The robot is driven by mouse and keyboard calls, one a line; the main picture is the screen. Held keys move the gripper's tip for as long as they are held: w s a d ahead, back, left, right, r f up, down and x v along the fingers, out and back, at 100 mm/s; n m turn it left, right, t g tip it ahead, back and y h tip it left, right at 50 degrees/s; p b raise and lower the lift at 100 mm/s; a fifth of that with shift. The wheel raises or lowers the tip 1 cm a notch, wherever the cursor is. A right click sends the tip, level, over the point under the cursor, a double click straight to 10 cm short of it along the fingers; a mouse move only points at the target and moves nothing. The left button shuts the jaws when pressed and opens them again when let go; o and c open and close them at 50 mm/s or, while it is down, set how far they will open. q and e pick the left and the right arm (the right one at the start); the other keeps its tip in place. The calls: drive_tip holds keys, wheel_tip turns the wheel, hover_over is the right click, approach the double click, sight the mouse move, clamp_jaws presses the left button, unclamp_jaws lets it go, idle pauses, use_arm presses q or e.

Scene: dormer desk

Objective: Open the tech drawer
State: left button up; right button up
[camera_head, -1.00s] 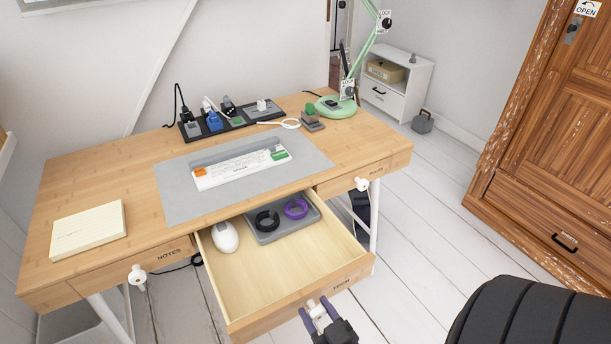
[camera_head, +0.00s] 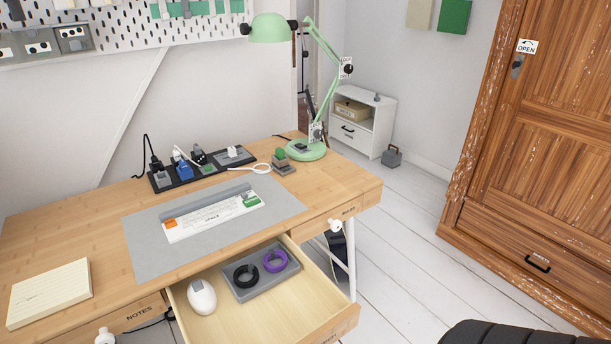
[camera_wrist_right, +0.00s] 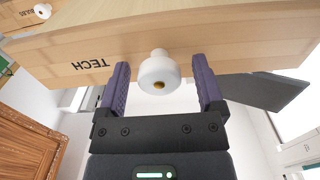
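The tech drawer (camera_head: 262,318) stands pulled out from the middle of the desk in the head view; its front is cut off by the lower edge. It holds a white mouse (camera_head: 201,297) and a grey tray (camera_head: 262,292) with a black coil (camera_head: 246,276) and a purple coil (camera_head: 275,261). In the right wrist view, the drawer front reads TECH (camera_wrist_right: 90,65) and carries a white knob (camera_wrist_right: 159,73). My right gripper (camera_wrist_right: 160,82) is open, with its purple fingers on either side of the knob and gaps showing. My left gripper is out of view.
Neighbouring drawers marked NOTES (camera_head: 140,312) and BULBS (camera_head: 347,210) are shut.

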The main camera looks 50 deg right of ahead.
drive_tip(key=p+v, duration=0.1)
drive_tip(key=v, duration=0.9)
